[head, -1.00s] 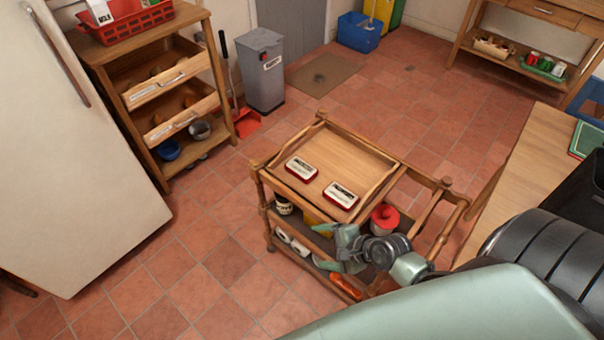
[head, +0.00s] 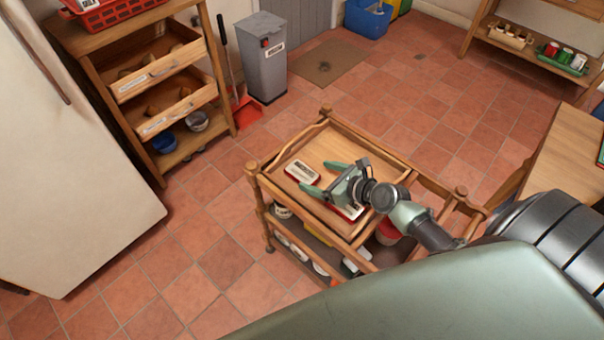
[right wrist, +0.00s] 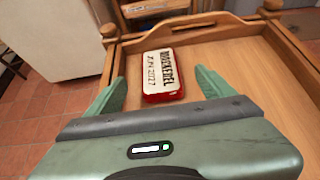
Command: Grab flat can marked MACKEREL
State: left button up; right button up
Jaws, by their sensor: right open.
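A flat red can with a white top marked MACKEREL (right wrist: 162,75) lies on the wooden tray top of the cart; in the head view it appears to be the left can (head: 302,173). My right gripper (head: 314,176) is open and empty above the tray, its fingers pointing at this can. In the right wrist view the can lies ahead, between the lines of the two fingers (right wrist: 159,82). A second flat red-and-white can (head: 349,211) is partly hidden under the right gripper; its label cannot be read. My left gripper is not in view.
The wooden cart's tray (head: 345,141) has a raised rim around the cans. The lower shelf holds several items, including a red-and-white container (head: 388,232). A fridge (head: 75,170) and a wooden shelf unit stand left. The tiled floor left of the cart is clear.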

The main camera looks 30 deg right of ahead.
aim_at(303, 172)
jog(key=shift+w+f, duration=0.25)
jog(key=shift+w, duration=0.15)
jog(key=shift+w+a+f, duration=0.1)
jog(key=shift+w+f, duration=0.15)
jog(key=b+x, duration=0.1)
jog(key=x, duration=0.2)
jog(key=shift+w+a+f, duration=0.15)
jog(key=shift+a, duration=0.05)
jog(key=shift+w+a+f, duration=0.1)
jog(key=shift+w+f, duration=0.15)
jog(key=shift+w, duration=0.15)
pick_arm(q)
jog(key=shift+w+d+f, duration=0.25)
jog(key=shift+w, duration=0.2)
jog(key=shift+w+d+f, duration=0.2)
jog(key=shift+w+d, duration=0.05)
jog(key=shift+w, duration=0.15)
pick_arm(e)
jog(key=shift+c, duration=0.3)
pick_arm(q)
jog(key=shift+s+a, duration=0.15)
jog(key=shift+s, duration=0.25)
pick_arm(e)
jog(key=shift+r, duration=0.1)
jog(key=c, duration=1.5)
